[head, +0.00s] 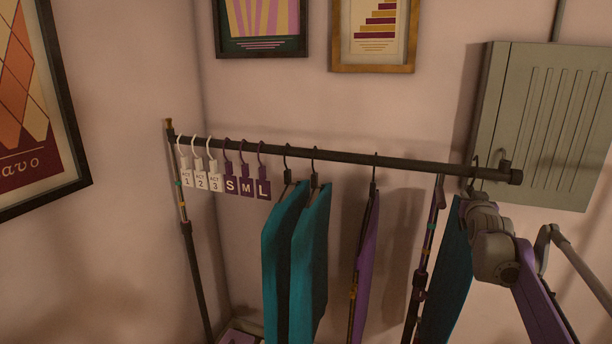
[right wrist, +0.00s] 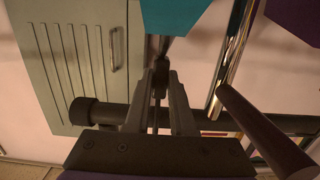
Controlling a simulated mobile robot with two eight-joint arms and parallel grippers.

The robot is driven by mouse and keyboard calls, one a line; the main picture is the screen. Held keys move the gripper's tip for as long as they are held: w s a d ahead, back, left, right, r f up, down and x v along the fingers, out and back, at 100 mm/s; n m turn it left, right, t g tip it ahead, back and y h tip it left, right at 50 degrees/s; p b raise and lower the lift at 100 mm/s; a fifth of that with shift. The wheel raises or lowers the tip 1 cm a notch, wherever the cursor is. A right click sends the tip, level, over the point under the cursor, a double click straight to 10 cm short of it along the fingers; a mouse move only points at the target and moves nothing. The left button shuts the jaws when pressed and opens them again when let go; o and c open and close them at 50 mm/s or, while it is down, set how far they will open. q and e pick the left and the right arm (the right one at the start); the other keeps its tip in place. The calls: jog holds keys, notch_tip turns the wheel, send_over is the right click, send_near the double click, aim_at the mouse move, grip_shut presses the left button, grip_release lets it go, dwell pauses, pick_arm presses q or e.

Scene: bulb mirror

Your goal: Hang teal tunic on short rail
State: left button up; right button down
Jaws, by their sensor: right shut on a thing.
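The teal tunic (head: 446,255) hangs from a dark hanger at the right end of the short rail (head: 400,164). My right gripper (head: 482,200) is just below the rail's end and is shut on the neck of that hanger (right wrist: 158,82). The hanger's hook (head: 475,160) shows at rail height, its top above the rail. I cannot tell whether it rests on the rail or is only beside it. In the right wrist view the tunic (right wrist: 172,14) shows at the top edge, beyond the fingers. The rail (right wrist: 115,113) crosses behind the fingers. My left gripper is not in view.
Two teal garments (head: 311,262) and a purple garment (head: 367,245) hang farther left on the rail. White act tags and purple size tags (head: 247,183) hang at its left end. The rail's right upright (head: 428,245) stands left of the held tunic. A grey wall cabinet (head: 545,120) is behind.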

dwell(0.3)
jog(key=shift+f, duration=0.85)
jog(key=c, duration=0.7)
grip_release()
jog(key=shift+f+v, duration=0.2)
jog(key=shift+v, duration=0.95)
jog(key=shift+f+v, duration=0.2)
jog(key=shift+v, duration=0.95)
jog(key=shift+f+v, duration=0.15)
jog(key=shift+v, duration=1)
jog(key=shift+s+a, duration=0.1)
jog(key=shift+s, duration=0.05)
